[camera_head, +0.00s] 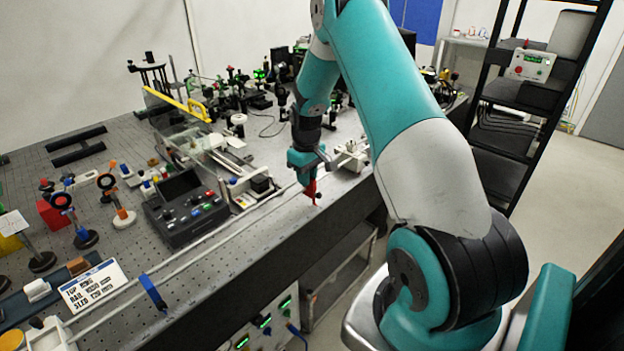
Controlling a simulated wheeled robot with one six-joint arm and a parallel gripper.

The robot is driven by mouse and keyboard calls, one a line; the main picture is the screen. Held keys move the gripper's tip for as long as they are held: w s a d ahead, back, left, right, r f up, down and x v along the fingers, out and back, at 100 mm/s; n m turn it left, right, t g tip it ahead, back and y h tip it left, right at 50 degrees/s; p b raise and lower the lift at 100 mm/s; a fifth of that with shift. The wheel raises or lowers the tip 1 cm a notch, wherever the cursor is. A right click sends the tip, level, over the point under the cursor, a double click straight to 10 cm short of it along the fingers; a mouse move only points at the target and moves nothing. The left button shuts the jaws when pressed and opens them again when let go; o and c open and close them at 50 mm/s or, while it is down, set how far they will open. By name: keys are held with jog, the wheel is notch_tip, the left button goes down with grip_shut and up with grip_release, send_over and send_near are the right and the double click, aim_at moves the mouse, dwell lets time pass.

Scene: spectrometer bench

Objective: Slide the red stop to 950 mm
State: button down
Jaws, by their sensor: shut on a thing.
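The red stop (312,191) is small in the head view, at the front edge of the bench near the right end of the pale rail (215,246). My gripper (309,174) points down at it from above and is shut on it. The gripper's fingers hide the stop's upper part. Any scale marks along the rail are too small to read, so the stop's position in millimetres cannot be told.
A blue block (153,292) sits on the rail nearer the left. A white sign (94,285) lies behind the rail. A black control box (186,208) and a clear-walled instrument (180,125) stand farther back. A white device (350,157) is right of my gripper.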

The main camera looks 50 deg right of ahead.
jog(key=shift+w+d+r, duration=0.1)
jog(key=shift+w+r, duration=0.05)
jog(key=shift+w, duration=0.1)
jog(key=c, duration=1.1)
grip_release()
jog(key=shift+s, duration=0.15)
notch_tip(320, 180, up, 17)
jog(key=b, duration=0.3)
jog(key=shift+r, duration=0.15)
jog(key=s+a+r+n+y, duration=0.1)
jog(key=s+a, duration=0.2)
jog(key=a, duration=0.5)
jog(key=s+a+r+n+t, duration=0.1)
jog(key=s+a+n, duration=0.15)
jog(key=a, duration=0.65)
jog(key=s+a+r+n+y, duration=0.1)
jog(key=s+a+r, duration=0.15)
jog(key=a, duration=0.55)
jog(key=s+a, duration=0.4)
jog(key=s, duration=0.2)
jog(key=s+a+f+n+y, duration=0.1)
jog(key=s+a, duration=0.3)
jog(key=s, duration=0.2)
jog(key=s+a+f+n+g+y, duration=0.1)
jog(key=s+a, duration=0.3)
jog(key=s, duration=0.1)
jog(key=shift+s+a+f+n, duration=0.15)
jog(key=shift+s+n, duration=0.1)
jog(key=shift+s, duration=0.15)
